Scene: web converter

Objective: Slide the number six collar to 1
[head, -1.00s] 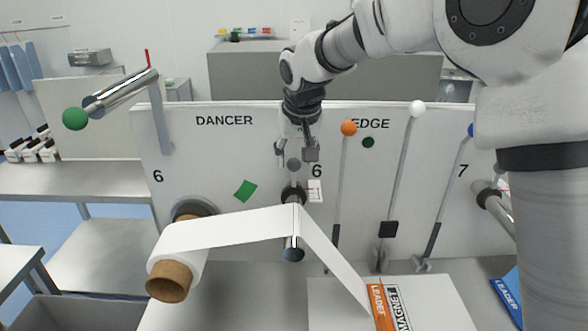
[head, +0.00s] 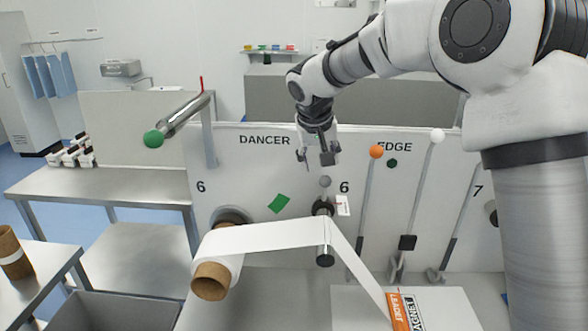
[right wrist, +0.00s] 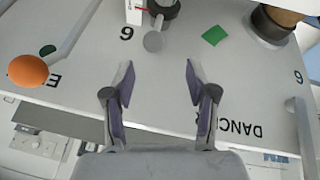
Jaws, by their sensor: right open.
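The number six collar (head: 323,207) is a dark ring on the roller next to the right-hand "6" on the white panel. A grey round knob (head: 325,181) stands above it, and a small white scale tag (head: 343,205) is on its right. The tag's marks are too small to read. My right gripper (head: 316,157) is open and empty above the knob, apart from it. In the right wrist view, the open fingers (right wrist: 160,85) point towards the knob (right wrist: 153,41), with the collar (right wrist: 165,8) at the top edge. My left gripper is not in view.
A white web (head: 262,236) runs from a roll with a brown core (head: 210,281) over the roller. Levers with an orange ball (head: 376,151) and a white ball (head: 437,135) stand to the right. A green-ended bar (head: 154,139) juts out at left.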

